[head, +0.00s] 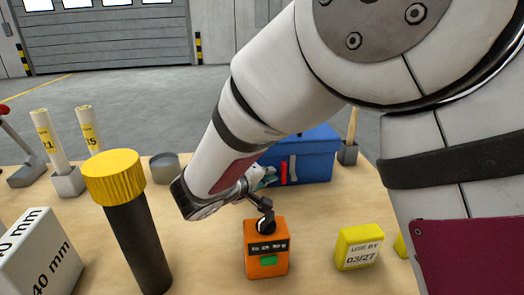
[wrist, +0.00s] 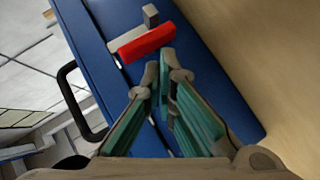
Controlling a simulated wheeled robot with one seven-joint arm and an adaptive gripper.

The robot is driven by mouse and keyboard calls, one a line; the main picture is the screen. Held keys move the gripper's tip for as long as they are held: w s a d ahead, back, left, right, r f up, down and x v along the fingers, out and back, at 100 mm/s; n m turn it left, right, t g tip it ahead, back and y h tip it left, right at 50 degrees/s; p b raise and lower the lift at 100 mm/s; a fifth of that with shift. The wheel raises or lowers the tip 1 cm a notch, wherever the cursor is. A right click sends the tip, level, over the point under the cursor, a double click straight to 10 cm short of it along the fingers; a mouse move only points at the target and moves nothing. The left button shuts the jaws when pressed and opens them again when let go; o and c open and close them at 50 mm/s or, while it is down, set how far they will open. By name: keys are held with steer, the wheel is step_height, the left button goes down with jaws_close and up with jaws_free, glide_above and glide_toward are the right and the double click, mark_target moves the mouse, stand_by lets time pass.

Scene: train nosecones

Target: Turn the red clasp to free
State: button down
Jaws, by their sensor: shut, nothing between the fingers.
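The blue box (head: 318,162) stands at the back of the workbench, partly hidden behind my arm. Its red clasp (head: 283,173) shows as a small upright bar on the front face. In the wrist view the red clasp (wrist: 147,43) lies across a grey bracket (wrist: 122,42) on the blue face (wrist: 112,18). My gripper (wrist: 163,76) is shut and empty, with its fingertips close to the clasp's edge; I cannot tell whether they touch it. In the head view my gripper (head: 268,178) is just left of the clasp, partly hidden by my arm.
An orange device (head: 266,262) stands in front of the box, close below my wrist. A black tube with a yellow cap (head: 113,177) stands left. A yellow block (head: 358,248) stands right. The wrist view shows a black handle (wrist: 66,92) on the box. Bench between them is bare.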

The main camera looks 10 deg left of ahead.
steer(key=shift+d+r+m+g+y+p, duration=0.2)
steer(key=shift+r+m+g+y+p, duration=0.25)
steer(key=shift+p, duration=1.4)
steer(key=shift+d+r+m+g+y+p, duration=0.2)
steer(key=shift+r+m+y+p, duration=0.35)
steer(key=shift+p, duration=1.25)
steer(key=v, duration=0.9)
steer(key=s+d+r+m+g+h+p, duration=0.1)
steer(key=s+d+r+g, duration=0.15)
steer(key=d, duration=0.45)
steer(key=s+d+r+m+g+h+p, duration=0.15)
steer(key=s+d+r, duration=0.25)
steer(key=d, duration=0.4)
steer(key=s+d+r+m+g, duration=0.1)
steer(key=s+d+r, duration=0.3)
steer(key=d, duration=0.3)
steer(key=s+d+r+m+g+y+p, duration=0.1)
steer(key=s+d+r+y+p, duration=0.1)
steer(key=s, duration=0.8)
steer(key=s+d+r+m+g+y+p, duration=0.1)
steer(key=s+d+r+m+y+p, duration=0.1)
steer(key=s, duration=0.7)
steer(key=shift+s+d+y, duration=0.35)
steer(key=shift+d+y, duration=0.2)
steer(key=shift+y, duration=0.5)
